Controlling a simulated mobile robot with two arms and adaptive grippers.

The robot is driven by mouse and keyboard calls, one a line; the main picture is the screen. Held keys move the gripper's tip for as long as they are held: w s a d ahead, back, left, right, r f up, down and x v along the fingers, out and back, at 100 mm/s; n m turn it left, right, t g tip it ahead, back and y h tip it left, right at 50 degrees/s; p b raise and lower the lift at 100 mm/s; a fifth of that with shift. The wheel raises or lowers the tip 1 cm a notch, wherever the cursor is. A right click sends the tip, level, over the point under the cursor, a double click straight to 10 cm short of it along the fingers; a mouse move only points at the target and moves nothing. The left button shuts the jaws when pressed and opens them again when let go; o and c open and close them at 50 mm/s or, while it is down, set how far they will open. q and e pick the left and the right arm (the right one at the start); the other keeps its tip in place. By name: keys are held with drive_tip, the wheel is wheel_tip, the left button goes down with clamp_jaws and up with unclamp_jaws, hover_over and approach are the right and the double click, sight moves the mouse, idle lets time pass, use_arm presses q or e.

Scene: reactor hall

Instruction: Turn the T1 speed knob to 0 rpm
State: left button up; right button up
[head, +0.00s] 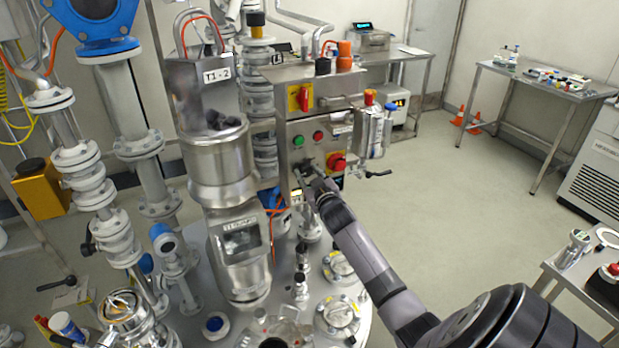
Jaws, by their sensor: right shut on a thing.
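The steel control box (292,122) stands at the centre, behind the T1-2 motor housing. My right gripper (306,172) reaches in from the lower right and is shut on the speed knob at the lower front of this box. The gripper covers most of the knob, so I cannot read its pointer or its scale. My left gripper is not in the head view.
Close around my right gripper are a green button (298,141), a red button (318,137) and a red emergency stop (337,162). A red-yellow switch (304,98) sits above.

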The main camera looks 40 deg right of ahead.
drive_tip(key=n+b, duration=0.1)
drive_tip(key=n, duration=0.1)
drive_tip(key=n+b, duration=0.1)
drive_tip(key=n, duration=0.1)
drive_tip(key=shift+f, duration=0.3)
drive_tip(key=shift+n+t+h+b, duration=0.3)
drive_tip(key=shift+n+b, duration=0.3)
drive_tip(key=shift+n, duration=0.9)
drive_tip(key=o, duration=1.2)
drive_tip(key=shift+r, duration=0.1)
drive_tip(key=shift+c, duration=0.2)
